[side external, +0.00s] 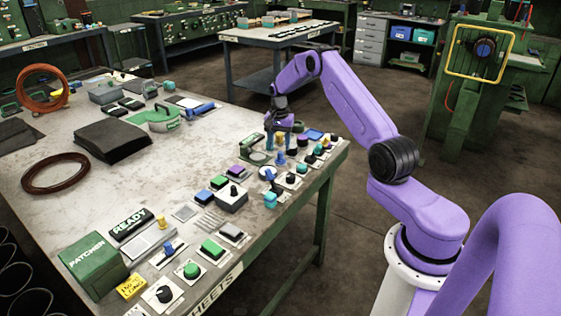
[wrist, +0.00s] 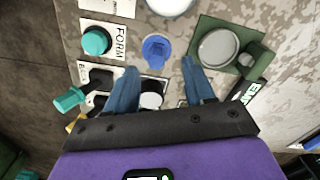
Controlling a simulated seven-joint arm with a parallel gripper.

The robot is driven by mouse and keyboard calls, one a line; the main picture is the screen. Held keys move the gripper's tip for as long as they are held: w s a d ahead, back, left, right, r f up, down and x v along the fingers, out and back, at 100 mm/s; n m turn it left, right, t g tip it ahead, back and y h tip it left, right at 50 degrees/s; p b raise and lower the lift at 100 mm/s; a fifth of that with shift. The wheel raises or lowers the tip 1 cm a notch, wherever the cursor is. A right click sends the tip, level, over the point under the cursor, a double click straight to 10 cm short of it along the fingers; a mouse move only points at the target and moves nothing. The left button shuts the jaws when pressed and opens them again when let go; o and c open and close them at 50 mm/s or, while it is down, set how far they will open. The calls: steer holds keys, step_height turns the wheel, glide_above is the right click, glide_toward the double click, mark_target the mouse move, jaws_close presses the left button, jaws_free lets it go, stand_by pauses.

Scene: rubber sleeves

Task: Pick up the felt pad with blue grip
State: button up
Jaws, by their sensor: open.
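A small blue piece with a rounded top (wrist: 156,50) lies just beyond and between my fingertips in the wrist view; it looks like the blue grip. A pad under it cannot be made out. In the side view a small blue piece (side external: 281,159) stands just below my gripper (side external: 279,136), near the table's right edge; I cannot tell whether it is the same one. In the wrist view my gripper (wrist: 159,66) has its two blue fingers spread apart, with nothing held between the tips.
A teal button (wrist: 96,41) on a white plate is left of the fingers. A grey round piece on a green base (wrist: 218,47) is close on the right. Several knobs and buttons crowd the table's right edge. A dark sheet stack (side external: 112,140) lies farther left.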

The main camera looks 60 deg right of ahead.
mark_target(281, 152)
steer(key=f, duration=0.5)
steer(key=shift+s+d, duration=0.15)
steer(key=shift+s, duration=0.05)
jaws_close()
